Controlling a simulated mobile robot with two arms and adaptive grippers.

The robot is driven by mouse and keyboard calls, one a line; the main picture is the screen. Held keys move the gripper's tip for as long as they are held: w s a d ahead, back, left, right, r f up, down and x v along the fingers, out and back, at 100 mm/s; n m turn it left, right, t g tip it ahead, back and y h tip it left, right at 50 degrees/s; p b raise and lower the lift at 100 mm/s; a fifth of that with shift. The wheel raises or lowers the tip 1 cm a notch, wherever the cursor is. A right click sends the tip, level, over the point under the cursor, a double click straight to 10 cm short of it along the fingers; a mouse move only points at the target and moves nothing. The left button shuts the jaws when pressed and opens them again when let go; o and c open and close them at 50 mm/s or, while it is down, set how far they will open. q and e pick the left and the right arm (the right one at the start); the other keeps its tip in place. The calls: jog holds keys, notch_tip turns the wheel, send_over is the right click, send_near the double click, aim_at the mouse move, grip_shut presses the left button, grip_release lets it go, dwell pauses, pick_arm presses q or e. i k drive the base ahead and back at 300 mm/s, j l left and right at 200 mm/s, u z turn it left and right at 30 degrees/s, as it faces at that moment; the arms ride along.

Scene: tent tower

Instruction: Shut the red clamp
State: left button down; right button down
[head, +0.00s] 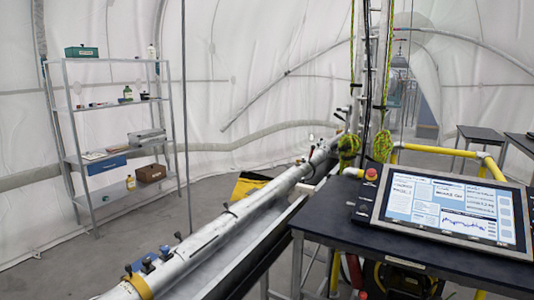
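I cannot make out a red clamp for certain. A long, pale drill-like tube (215,232) runs from the bottom left up to the tower (372,75) at the centre. Small dark and blue knobs (150,262) and a yellow band (136,286) sit on its near end. Small fittings (314,146) sit at its far end, too small to tell apart. Neither of my grippers shows in the head view.
A dark table (330,218) at the right bears a tilted screen (455,208) and a red button (371,174). Yellow railing (440,150) stands behind it. A metal shelf (70,130) with boxes and bottles stands at left. Floor between shelf and tube is mostly clear.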

aim_at(313, 148)
jog(key=i+l+u, duration=0.3)
jog(key=i+u, duration=0.15)
jog(key=i+l+u, duration=0.5)
jog(key=i+l, duration=0.35)
jog(key=i+l+u, duration=0.1)
jog(key=i+l, duration=0.2)
jog(key=l, duration=0.3)
